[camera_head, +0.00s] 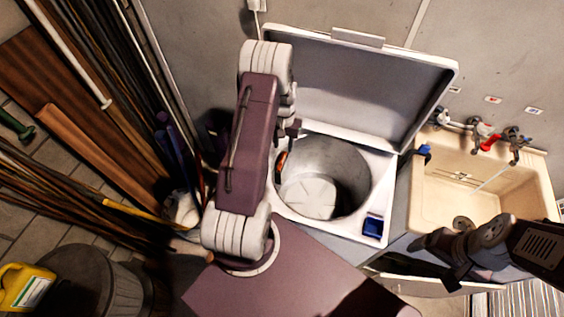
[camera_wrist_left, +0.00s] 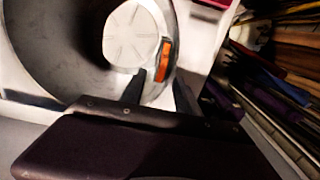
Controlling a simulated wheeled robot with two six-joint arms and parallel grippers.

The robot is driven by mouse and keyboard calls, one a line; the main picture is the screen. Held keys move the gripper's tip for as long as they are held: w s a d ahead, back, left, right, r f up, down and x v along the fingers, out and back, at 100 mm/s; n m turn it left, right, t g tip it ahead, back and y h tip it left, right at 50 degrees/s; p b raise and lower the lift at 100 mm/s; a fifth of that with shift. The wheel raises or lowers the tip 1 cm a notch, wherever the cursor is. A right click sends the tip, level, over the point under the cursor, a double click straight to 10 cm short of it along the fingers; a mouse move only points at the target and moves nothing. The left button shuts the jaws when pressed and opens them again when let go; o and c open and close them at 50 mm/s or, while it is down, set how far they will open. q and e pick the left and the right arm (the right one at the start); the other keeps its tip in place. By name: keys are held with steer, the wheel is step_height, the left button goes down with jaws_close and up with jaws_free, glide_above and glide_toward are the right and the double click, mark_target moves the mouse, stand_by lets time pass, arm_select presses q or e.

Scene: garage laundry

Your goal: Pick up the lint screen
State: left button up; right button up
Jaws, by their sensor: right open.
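The only thing I see that could be the lint screen is a small orange piece with a dark edge (camera_head: 281,161), upright at the left inner wall of the washer tub. I cannot be sure it is the lint screen. It also shows in the left wrist view (camera_wrist_left: 164,58), just beyond my left fingers. My left gripper (camera_wrist_left: 160,88) has its two dark fingers apart, with the orange piece past the gap. In the head view my left gripper (camera_head: 293,130) is partly hidden by its arm, over the tub's left rim. My right gripper (camera_head: 436,260) is open and empty, in front of the sink.
The top-loading washer (camera_head: 385,180) has its lid (camera_head: 365,85) raised behind the tub. A blue box (camera_head: 373,226) sits at its front right corner. A cream sink (camera_head: 480,180) with taps stands right. Long poles and boards crowd the left, near a yellow jug (camera_head: 22,288).

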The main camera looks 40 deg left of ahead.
mark_target(282, 156)
arm_select(q)
steer(key=f, duration=0.2)
steer(key=a+f+p, duration=0.1)
steer(key=shift+f, duration=0.6)
steer(key=shift+d+f+p, duration=0.1)
steer(key=shift+d+p, duration=0.05)
steer(key=shift+p, duration=0.2)
step_height(282, 156, down, 5)
steer(key=shift+w+r+p, duration=0.1)
steer(key=shift+r+p, duration=0.1)
steer(key=shift+p, duration=0.8)
steer(key=shift+a+f, duration=0.2)
steer(key=shift+d, duration=0.1)
jaws_close()
arm_select(e)
steer(key=r, duration=0.3)
steer(key=shift+a+r, duration=0.3)
steer(key=shift+r, duration=0.1)
